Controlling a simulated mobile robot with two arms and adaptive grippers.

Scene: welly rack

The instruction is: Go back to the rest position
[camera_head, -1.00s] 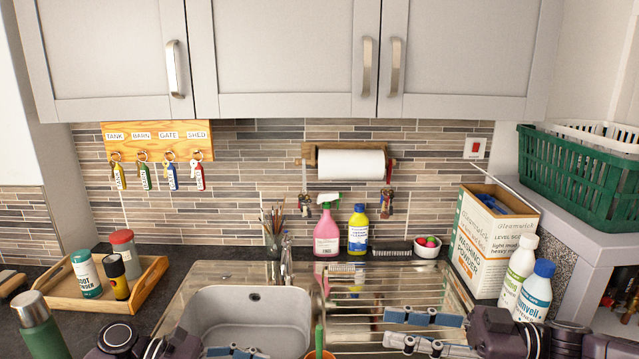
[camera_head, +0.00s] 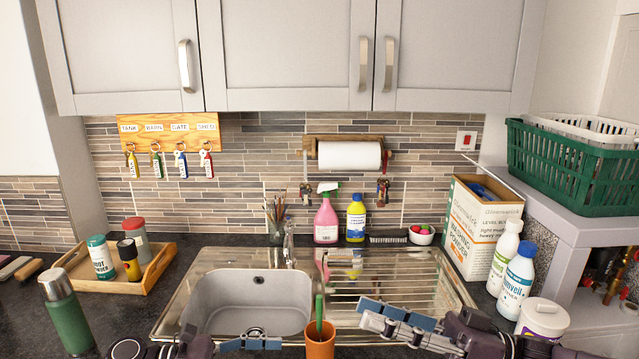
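My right gripper (camera_head: 368,312) reaches in from the lower right over the front of the draining board (camera_head: 440,283). Its two blue-padded fingers point left, with a narrow gap and nothing seen between them. My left gripper (camera_head: 262,341) is at the bottom edge, in front of the sink (camera_head: 247,300). It is partly cut off by the frame, so its opening cannot be judged. No held object shows in it. An orange pot (camera_head: 320,343) with a green-handled tool stands between the two grippers.
A wooden tray (camera_head: 155,268) with several containers and a green flask (camera_head: 66,318) are at left. A washing powder box (camera_head: 470,235), two white bottles (camera_head: 518,280) and a white tub (camera_head: 541,318) stand at right, near my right arm. A green basket (camera_head: 560,170) sits on the right shelf.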

